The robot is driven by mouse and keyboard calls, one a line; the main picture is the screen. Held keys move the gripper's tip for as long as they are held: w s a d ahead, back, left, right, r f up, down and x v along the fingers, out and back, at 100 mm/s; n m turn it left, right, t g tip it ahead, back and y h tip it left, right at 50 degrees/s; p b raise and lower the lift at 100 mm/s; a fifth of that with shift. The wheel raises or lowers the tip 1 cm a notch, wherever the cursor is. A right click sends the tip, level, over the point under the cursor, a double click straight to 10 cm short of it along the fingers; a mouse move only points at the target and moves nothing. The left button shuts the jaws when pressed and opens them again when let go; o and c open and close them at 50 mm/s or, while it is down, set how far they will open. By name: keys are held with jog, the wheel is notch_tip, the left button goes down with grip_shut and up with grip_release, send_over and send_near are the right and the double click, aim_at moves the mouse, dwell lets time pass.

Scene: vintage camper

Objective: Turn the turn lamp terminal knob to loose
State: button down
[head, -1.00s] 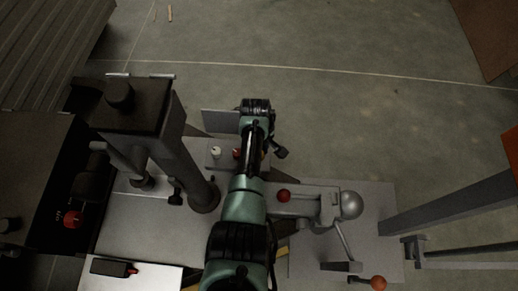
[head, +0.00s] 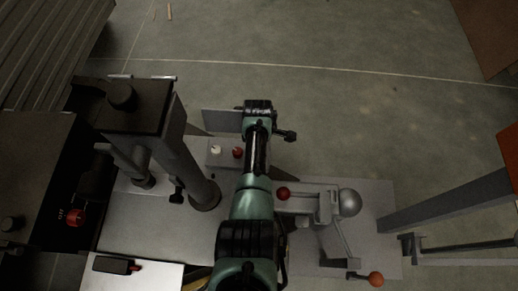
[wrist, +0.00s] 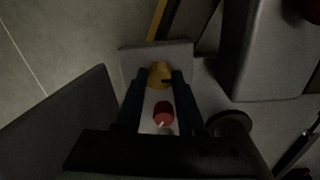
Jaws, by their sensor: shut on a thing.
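A round brass-yellow knob (wrist: 160,72) stands on a small grey block (wrist: 185,54) in the wrist view. My gripper (wrist: 162,79) has its two dark fingers on either side of this knob, shut on it. A red knob (wrist: 163,114) lies between the fingers, nearer the palm. In the head view a red knob (head: 237,153) and a white knob (head: 216,150) show left of my arm. The brass knob and my fingertips are hidden under my arm in the head view. No label or mark of the knob's turn is readable.
A thick grey post (head: 185,150) stands left of my arm. A lever with a red ball (head: 283,193) and a silver ball (head: 349,202) are to the right. A larger grey block (wrist: 268,55) stands close to the right of the fingers. Open floor (head: 330,110) lies beyond.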

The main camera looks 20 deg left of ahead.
jog(key=shift+w+a+r, duration=0.1)
jog(key=shift+a, duration=0.05)
jog(key=c, duration=0.5)
grip_release()
jog(key=r+p, duration=0.2)
jog(key=r, duration=0.2)
jog(key=r+p, duration=0.2)
jog(key=r, duration=0.2)
jog(key=r+p, duration=0.2)
jog(key=r, duration=0.3)
jog(key=shift+s+p, duration=0.3)
jog(key=shift+s, duration=0.05)
jog(key=shift+f, duration=0.1)
